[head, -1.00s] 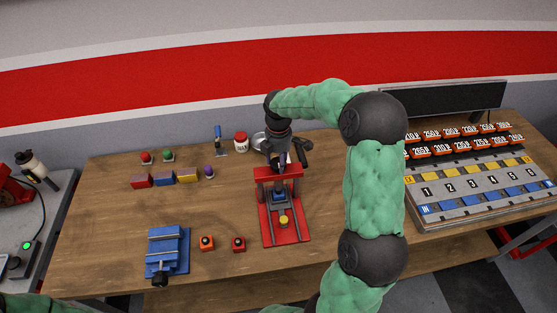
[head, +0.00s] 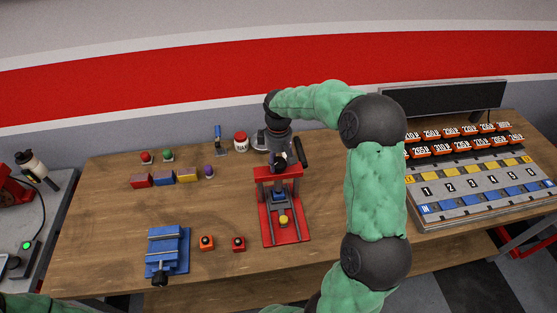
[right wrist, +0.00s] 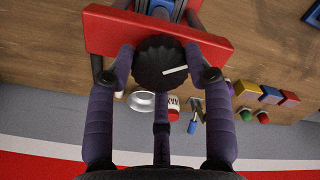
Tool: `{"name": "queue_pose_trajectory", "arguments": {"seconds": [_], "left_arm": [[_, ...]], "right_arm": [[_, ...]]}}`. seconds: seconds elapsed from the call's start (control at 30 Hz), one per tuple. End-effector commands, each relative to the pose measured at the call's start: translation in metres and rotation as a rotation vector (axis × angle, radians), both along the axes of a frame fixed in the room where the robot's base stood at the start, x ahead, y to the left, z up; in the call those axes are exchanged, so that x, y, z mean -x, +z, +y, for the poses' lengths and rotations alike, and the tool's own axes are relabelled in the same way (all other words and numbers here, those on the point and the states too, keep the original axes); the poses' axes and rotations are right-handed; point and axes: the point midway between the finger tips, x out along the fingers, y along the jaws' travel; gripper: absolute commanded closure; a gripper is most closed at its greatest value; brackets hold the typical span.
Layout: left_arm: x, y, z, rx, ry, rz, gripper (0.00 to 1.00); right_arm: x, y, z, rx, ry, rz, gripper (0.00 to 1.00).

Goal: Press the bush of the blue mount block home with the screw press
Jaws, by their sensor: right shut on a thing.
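The red screw press (head: 283,222) stands on the wooden table, with a crossbar at its back that also shows in the right wrist view (right wrist: 104,31). The blue mount block (head: 279,196) sits in the press under the crossbar, partly hidden. Its bush cannot be made out. My right gripper (head: 279,162) is above the crossbar, shut on the black ribbed knob (right wrist: 159,62) of the press screw. In the right wrist view its fingers close around the knob, which has a white mark on top. My left gripper is not in view.
A yellow-topped piece (head: 284,219) is at the press front. A blue vise (head: 167,251) and two small orange and red blocks (head: 207,243) are to its left. Coloured blocks (head: 160,179), a jar (head: 241,142) and a trowel-like tool stand behind. A numbered rack (head: 475,188) fills the right.

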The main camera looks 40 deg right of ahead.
Motion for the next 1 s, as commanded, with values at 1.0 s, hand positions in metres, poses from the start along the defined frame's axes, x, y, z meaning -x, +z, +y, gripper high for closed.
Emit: {"name": "queue_pose_trajectory", "arguments": {"seconds": [1.0], "left_arm": [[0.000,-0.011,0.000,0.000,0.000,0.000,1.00]], "right_arm": [[-0.001,-0.001,0.000,-0.002,-0.963,0.000,0.81]]}}
